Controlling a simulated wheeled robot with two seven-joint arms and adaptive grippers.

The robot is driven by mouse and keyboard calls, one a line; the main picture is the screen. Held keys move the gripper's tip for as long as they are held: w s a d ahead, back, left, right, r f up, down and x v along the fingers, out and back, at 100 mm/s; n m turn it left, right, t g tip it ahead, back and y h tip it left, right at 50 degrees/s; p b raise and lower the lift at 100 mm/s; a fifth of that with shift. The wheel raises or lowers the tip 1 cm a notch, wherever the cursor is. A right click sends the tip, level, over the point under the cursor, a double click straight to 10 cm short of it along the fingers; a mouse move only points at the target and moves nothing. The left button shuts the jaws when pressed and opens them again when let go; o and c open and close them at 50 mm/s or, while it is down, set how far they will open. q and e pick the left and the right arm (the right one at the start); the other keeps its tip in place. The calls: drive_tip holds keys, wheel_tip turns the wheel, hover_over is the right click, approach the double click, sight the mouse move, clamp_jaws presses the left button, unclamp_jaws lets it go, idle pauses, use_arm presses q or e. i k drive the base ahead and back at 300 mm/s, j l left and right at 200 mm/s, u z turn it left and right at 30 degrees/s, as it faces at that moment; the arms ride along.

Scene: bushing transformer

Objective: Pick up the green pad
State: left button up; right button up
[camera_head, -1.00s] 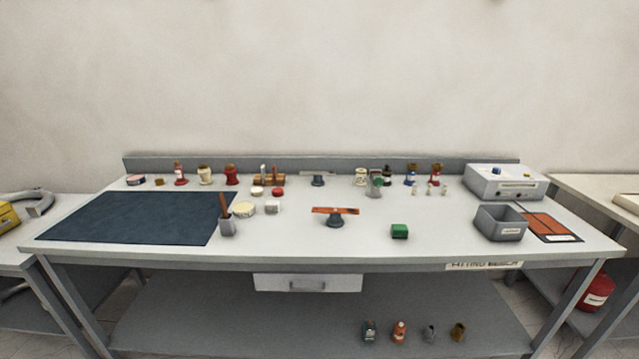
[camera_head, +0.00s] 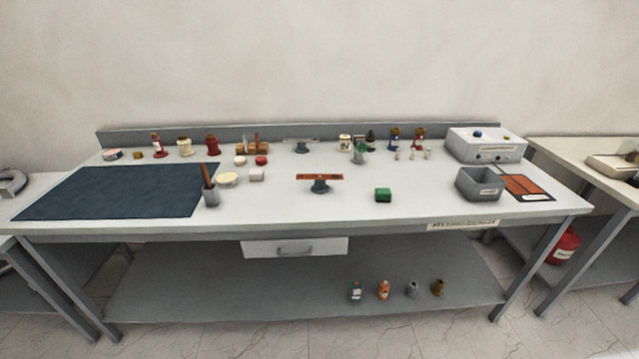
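Neither of my grippers is in the head view.
Left of the pad stands a dark pedestal with an orange bar (camera_head: 320,179). Right of it is an open grey bin (camera_head: 480,184). A dark blue mat (camera_head: 115,191) covers the bench's left part. Bottles and jars line the back. The bench top around the pad is clear.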

sight(381, 194)
drive_tip(key=i+l, duration=0.15)
drive_tip(key=i, duration=0.5)
drive_tip(key=i+l, duration=0.1)
drive_tip(key=i, duration=0.5)
